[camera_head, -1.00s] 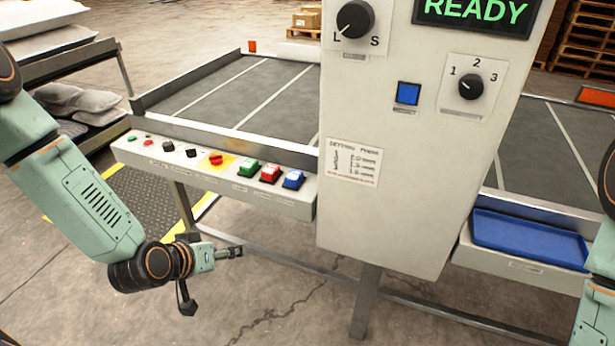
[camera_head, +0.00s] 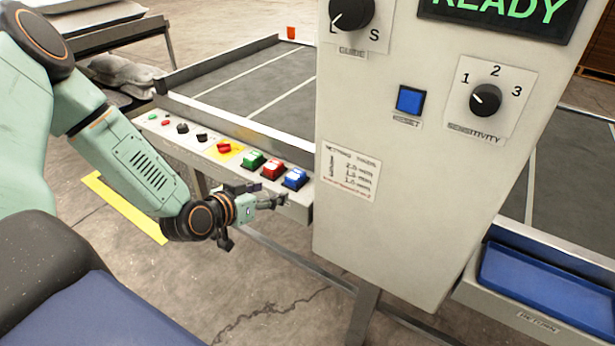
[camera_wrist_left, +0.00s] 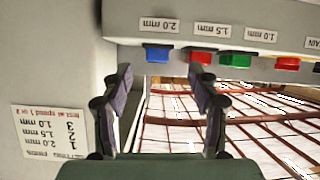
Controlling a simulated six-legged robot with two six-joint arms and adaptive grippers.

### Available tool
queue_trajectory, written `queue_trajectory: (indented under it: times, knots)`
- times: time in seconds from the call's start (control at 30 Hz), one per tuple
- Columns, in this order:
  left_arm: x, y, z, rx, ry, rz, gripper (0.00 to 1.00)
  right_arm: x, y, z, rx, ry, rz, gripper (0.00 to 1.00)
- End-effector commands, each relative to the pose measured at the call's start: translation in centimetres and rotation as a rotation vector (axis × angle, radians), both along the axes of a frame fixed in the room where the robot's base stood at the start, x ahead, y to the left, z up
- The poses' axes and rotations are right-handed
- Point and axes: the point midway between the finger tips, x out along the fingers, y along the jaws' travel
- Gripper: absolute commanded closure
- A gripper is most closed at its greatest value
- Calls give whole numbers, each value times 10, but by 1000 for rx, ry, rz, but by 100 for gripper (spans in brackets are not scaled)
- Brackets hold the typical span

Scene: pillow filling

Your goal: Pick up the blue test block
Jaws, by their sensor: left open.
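The blue test block (camera_head: 294,178) stands at the right end of the control ledge (camera_head: 298,209), next to the red block (camera_head: 271,169) and the green block (camera_head: 252,160). My left gripper (camera_head: 276,201) is in front of the ledge, just below and left of the blue block. In the left wrist view, which looks upside down, the open, empty fingers (camera_wrist_left: 162,88) point toward the blue block (camera_wrist_left: 158,53). The block shows between the fingertips and beyond them, with a 2.0 mm label on the ledge beside it. My right gripper is out of view.
The upright machine panel (camera_head: 365,235) stands close to the right of the blue block. Dark knobs and a red button on yellow (camera_head: 224,148) line the ledge's left part. A blue tray (camera_head: 535,285) sits at the right. A grey conveyor (camera_head: 270,90) lies behind the ledge.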

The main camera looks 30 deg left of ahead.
Motion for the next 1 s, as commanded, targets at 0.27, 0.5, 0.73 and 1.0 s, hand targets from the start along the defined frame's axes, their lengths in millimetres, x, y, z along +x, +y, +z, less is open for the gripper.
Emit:
queue_trajectory:
  times: [0.27, 0.5, 0.73, 1.0]
  knots:
    - [7, 5, 1, 76, -37, -38, 40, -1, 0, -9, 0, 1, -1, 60]
    - [20, 5, -5, 71, -37, -35, 40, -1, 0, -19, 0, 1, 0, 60]
    - [42, 3, -13, 74, -37, -39, 40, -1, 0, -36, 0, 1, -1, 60]
    - [70, 0, -23, 73, -35, -38, 40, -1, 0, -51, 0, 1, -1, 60]
